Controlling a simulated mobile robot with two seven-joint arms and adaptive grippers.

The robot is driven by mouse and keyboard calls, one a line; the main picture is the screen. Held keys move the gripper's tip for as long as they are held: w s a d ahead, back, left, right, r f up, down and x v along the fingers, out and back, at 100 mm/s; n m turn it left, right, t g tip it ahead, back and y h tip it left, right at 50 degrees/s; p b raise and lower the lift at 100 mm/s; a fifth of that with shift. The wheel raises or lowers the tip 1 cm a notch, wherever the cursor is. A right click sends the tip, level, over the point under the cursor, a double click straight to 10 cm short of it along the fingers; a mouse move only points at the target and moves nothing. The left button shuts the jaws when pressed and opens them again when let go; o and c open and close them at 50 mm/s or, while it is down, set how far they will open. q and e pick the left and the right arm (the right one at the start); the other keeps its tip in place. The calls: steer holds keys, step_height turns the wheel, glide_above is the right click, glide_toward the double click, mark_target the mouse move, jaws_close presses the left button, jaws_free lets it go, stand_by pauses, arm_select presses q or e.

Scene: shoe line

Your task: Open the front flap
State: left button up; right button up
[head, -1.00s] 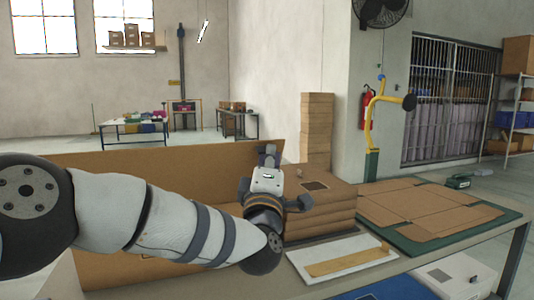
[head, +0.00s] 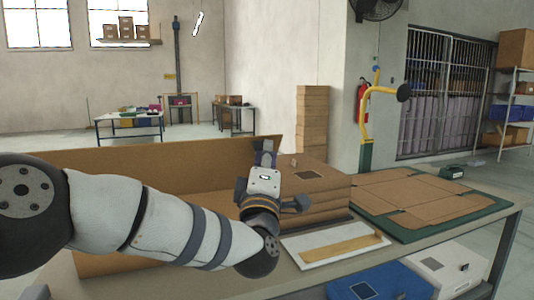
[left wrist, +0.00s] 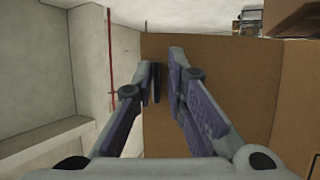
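A large brown cardboard box stands on the table, mostly behind my left arm in the head view. A long, raised cardboard panel (head: 150,166), likely a flap, runs along its far side. My left gripper (head: 266,148) is at the right end of this panel, near its top edge. In the left wrist view my left gripper (left wrist: 164,66) has a narrow gap between its fingers, and a broad cardboard face (left wrist: 240,80) fills the space behind them. Nothing clearly sits between the fingers. Contact with the cardboard cannot be told. My right gripper is out of view.
Stacked cardboard (head: 325,195) lies right of the gripper. A white board with a tan strip (head: 345,243) lies in front of it. A flat carton sheet (head: 425,190) rests on a green mat (head: 480,218) at the right. A yellow-armed stand (head: 364,120) rises behind.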

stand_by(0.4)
arm_select(q)
steer(key=v, duration=1.2)
